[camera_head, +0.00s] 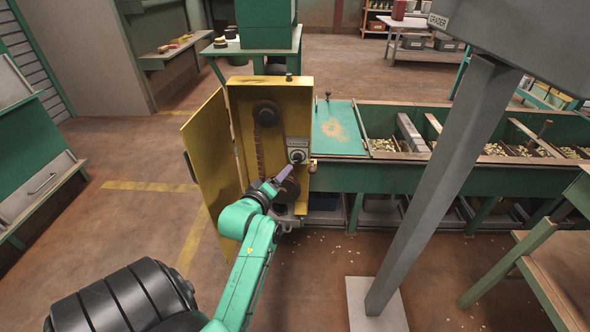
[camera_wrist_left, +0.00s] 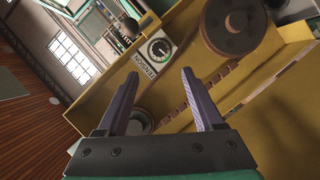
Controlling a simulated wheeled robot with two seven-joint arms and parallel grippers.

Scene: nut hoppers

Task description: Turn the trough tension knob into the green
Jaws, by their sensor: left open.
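The trough tension gauge (camera_head: 297,155) is a round white dial in a dark ring on the right part of the open yellow cabinet. In the left wrist view the gauge (camera_wrist_left: 159,47) sits upside down by its TENSION label (camera_wrist_left: 137,63); its needle is too small to read. A small round knob (camera_head: 313,164) stands at the cabinet's right edge and seems to be the dark round shape (camera_wrist_left: 130,26) in the left wrist view. My left gripper (camera_head: 283,175) is open and empty, just in front of the cabinet. Its fingers (camera_wrist_left: 156,92) are apart. My right gripper is out of view.
The yellow cabinet door (camera_head: 211,157) hangs open at the left. Inside are an upper sprocket (camera_head: 266,113), a chain and a lower wheel (camera_wrist_left: 232,25). A green trough (camera_head: 420,180) with nuts extends right. A grey post (camera_head: 440,190) stands in front of it.

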